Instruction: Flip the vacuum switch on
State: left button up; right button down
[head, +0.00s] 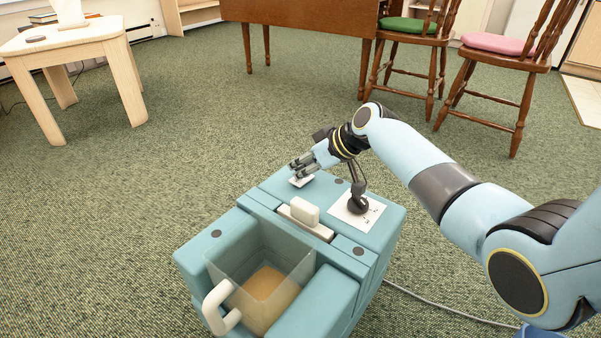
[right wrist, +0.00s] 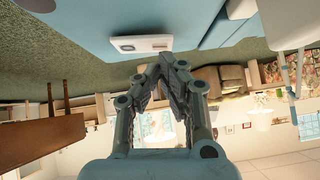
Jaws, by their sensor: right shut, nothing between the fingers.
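The vacuum (head: 190,262) is a teal box on the carpet. It has a clear bin (head: 262,272) with tan contents and a white handle (head: 215,305) at the front. A small white switch plate (head: 302,182) lies on its top near the far edge. It also shows in the right wrist view (right wrist: 141,44), where its on or off position is too small to tell. My right gripper (head: 296,168) is shut and empty, close over the plate in the head view. In the right wrist view its fingertips (right wrist: 166,60) show just below the plate; contact cannot be told. My left gripper is out of view.
A white panel with a black knob (head: 358,206) and a white raised latch or grip (head: 305,212) are on the vacuum's top. A grey cord (head: 440,314) runs right. A side table (head: 85,42), brown table (head: 300,30) and chairs (head: 495,75) stand behind. Carpet left is clear.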

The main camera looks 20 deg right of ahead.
jog(key=shift+f, duration=0.15)
jog(key=shift+s+a+f, duration=0.15)
jog(key=shift+a+f, duration=0.05)
jog(key=shift+f, duration=0.2)
jog(key=shift+d, duration=0.15)
jog(key=shift+w+d+r, duration=0.2)
jog(key=shift+w+d, duration=0.25)
jog(key=shift+d, duration=0.1)
dwell(0.4)
